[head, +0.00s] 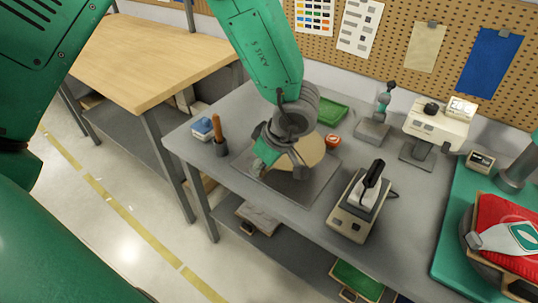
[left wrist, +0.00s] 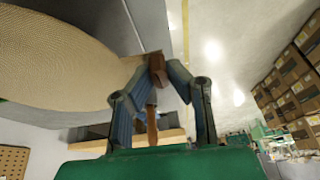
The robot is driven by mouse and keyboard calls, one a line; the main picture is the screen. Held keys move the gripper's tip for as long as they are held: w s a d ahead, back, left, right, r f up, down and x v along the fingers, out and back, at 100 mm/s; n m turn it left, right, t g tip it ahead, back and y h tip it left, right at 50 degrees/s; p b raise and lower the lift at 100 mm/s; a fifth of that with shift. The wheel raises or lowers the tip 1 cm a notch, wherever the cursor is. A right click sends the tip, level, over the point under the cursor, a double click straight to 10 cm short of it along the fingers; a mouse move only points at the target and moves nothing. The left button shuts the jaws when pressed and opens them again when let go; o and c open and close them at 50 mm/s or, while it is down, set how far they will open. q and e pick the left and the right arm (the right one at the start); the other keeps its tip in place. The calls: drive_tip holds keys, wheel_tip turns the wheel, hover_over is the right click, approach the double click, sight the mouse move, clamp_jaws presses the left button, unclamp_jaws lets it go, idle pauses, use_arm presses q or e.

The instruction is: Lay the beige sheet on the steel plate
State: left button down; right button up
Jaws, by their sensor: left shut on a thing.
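The beige sheet (head: 312,149) is round and flat, and it is over the steel plate (head: 318,184) on the grey bench. My left gripper (head: 290,168) is at the sheet's near-left edge and hides part of it. In the left wrist view, the sheet (left wrist: 55,60) looks finely woven. There my left gripper (left wrist: 158,70) is shut on a small brown tab at the sheet's edge. I cannot tell whether the sheet touches the plate or is held just above it. My right gripper is not in view.
A dark cup with a brown handle (head: 218,135) stands left of the plate. A small orange-red tub (head: 332,141) and a green tray (head: 331,111) are behind. A beige device (head: 352,222) stands to the right. A green mat (head: 457,218) is at far right.

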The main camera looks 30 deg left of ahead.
sight(261, 177)
use_arm(q)
drive_tip(key=shift+s+a+r, duration=0.1)
drive_tip(key=shift+s+r, duration=0.1)
drive_tip(key=shift+s, duration=0.15)
drive_tip(key=shift+a+f, duration=0.1)
drive_tip(key=shift+f+b, duration=0.6)
drive_tip(key=shift+f, duration=1.7)
drive_tip(key=shift+w+f, duration=0.1)
drive_tip(key=shift+f, duration=0.4)
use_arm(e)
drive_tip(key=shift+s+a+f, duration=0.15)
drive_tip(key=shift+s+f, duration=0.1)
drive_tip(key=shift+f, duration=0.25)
use_arm(q)
drive_tip(key=shift+f, duration=0.1)
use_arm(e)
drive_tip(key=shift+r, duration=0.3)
use_arm(q)
drive_tip(key=shift+p, duration=0.4)
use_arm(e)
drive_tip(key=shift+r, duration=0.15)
use_arm(q)
drive_tip(key=shift+p, duration=0.35)
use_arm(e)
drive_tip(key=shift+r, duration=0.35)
use_arm(q)
drive_tip(key=shift+t+p, duration=0.3)
drive_tip(key=shift+p, duration=0.05)
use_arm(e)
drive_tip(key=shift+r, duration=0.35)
